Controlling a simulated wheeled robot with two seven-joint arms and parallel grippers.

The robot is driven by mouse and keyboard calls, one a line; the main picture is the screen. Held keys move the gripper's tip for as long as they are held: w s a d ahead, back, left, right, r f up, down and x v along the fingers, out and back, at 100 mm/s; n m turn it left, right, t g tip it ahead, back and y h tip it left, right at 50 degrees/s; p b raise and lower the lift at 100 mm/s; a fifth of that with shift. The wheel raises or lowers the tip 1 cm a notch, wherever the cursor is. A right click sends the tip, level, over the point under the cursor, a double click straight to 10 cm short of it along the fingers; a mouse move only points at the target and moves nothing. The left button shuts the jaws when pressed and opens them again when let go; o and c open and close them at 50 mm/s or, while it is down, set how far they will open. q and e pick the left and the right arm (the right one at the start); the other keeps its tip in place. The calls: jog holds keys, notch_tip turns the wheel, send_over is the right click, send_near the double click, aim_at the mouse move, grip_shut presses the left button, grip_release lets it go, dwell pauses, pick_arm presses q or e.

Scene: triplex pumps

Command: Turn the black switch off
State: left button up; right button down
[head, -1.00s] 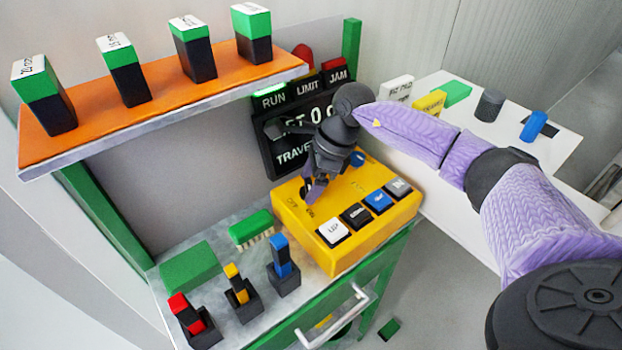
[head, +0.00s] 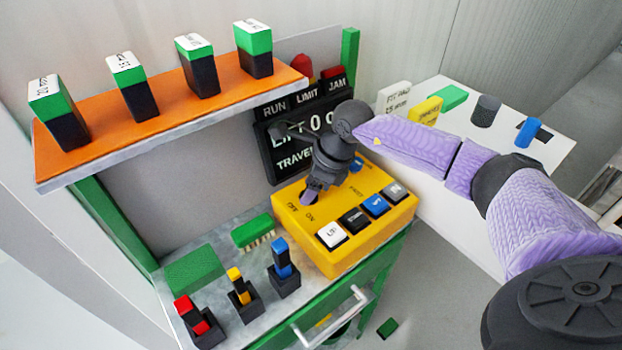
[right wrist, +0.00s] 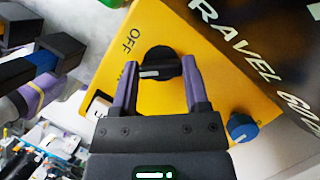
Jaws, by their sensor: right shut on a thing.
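The black switch (right wrist: 160,70) is a round knob with a white mark on the yellow control box (right wrist: 215,80). In the right wrist view it sits between the fingertips of my right gripper (right wrist: 158,76), which is shut on it. The white mark points left in that view, and the word OFF is just above and left of the knob. In the head view the right gripper (head: 311,192) reaches down onto the box (head: 350,248) and hides most of the knob. My left gripper is not seen.
The box also carries a row of push buttons (head: 354,219) and a blue knob (right wrist: 242,128). A dark display panel (head: 285,150) stands behind it. An orange shelf (head: 110,125) overhangs at left. Red, yellow and blue levers (head: 240,292) stand at the bench front.

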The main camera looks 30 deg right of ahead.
jog(key=m+p, duration=0.1)
jog(key=m, duration=0.1)
jog(key=shift+r+m+t+h+p, duration=0.25)
jog(key=shift+m+t+h+p, duration=0.05)
jog(key=shift+m+h+p, duration=0.1)
jog(key=m+h+p, duration=0.1)
jog(key=m, duration=0.2)
jog(key=shift+a+t+p, duration=0.1)
jog(key=shift+t+p, duration=0.2)
jog(key=shift+p, duration=0.1)
jog(key=shift+f+m+h+p, duration=0.15)
jog(key=shift+m+h+p, duration=0.25)
jog(key=shift+m, duration=1)
jog(key=shift+h, duration=0.3)
jog(key=shift+c, duration=2.1)
grip_release()
jog(key=o, duration=0.3)
jog(key=shift+o, duration=0.2)
jog(key=shift+s, duration=0.1)
